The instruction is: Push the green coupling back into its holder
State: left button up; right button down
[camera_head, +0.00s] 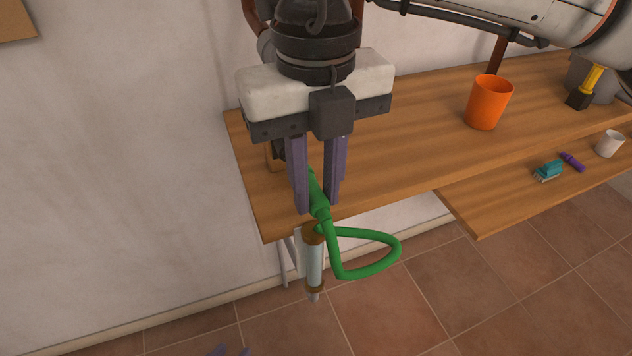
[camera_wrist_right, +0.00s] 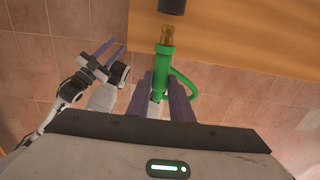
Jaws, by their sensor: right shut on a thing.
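The green coupling (camera_head: 318,199) is between the purple fingers of my right gripper (camera_head: 316,205), near the left end of the wooden shelf. In the right wrist view the coupling (camera_wrist_right: 162,65) has a brass tip that points towards a dark cylindrical part (camera_wrist_right: 172,5), apart from it; this looks like the holder. In the head view the fingers hide much of the coupling. A green hose (camera_head: 392,245) loops from it. My left gripper shows only as purple fingertips (camera_head: 229,351) at the bottom edge; in the right wrist view it (camera_wrist_right: 107,53) is open and empty.
On the wooden shelf (camera_head: 420,145) stand an orange cup (camera_head: 489,102) and a yellow-handled brush (camera_head: 590,85). A lower shelf (camera_head: 490,210) holds a white cup (camera_head: 609,144) and small items. Tiled floor lies below.

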jog(key=shift+w+a, duration=0.1)
jog(key=shift+w, duration=0.1)
jog(key=shift+w+a, duration=0.2)
jog(key=shift+w, duration=0.35)
jog(key=shift+w+a+p, duration=0.15)
jog(key=shift+w+p, duration=0.2)
jog(key=shift+w, duration=0.15)
jog(key=shift+w+a, duration=0.2)
jog(key=shift+w, duration=0.4)
jog(key=c, duration=1.5)
grip_release()
